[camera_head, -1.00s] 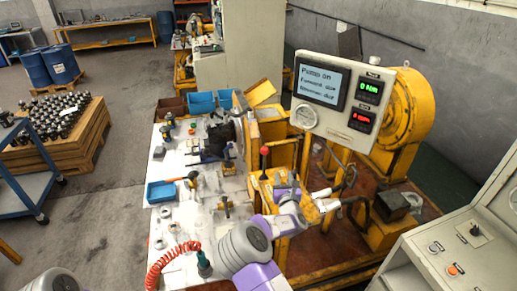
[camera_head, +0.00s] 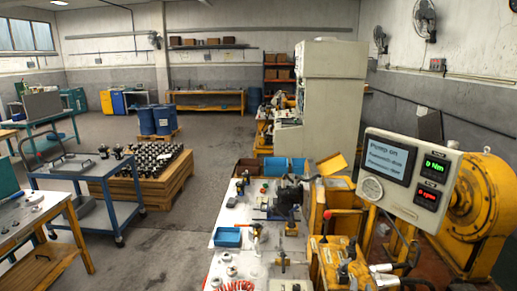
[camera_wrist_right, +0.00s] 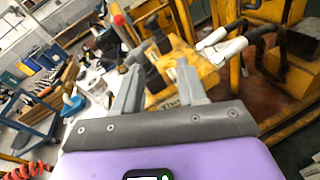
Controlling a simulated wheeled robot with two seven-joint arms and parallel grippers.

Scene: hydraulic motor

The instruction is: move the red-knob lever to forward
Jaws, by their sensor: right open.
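The red-knob lever (camera_head: 327,214) stands on the yellow motor stand (camera_head: 333,259), its red ball at the top of a thin dark stem. In the right wrist view, the red knob (camera_wrist_right: 118,19) shows at the upper left, beyond my fingers. My right gripper (camera_wrist_right: 158,66) is open and empty, its grey fingers apart over the yellow stand and short of the lever. My left gripper is out of view.
A panel (camera_head: 408,180) reading "Pump on" with two numeric displays stands right of the lever. White-gripped handles (camera_head: 383,268) sit close to the right gripper. A workbench (camera_head: 237,262) with tools and a blue tray (camera_head: 228,237) lies to the left.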

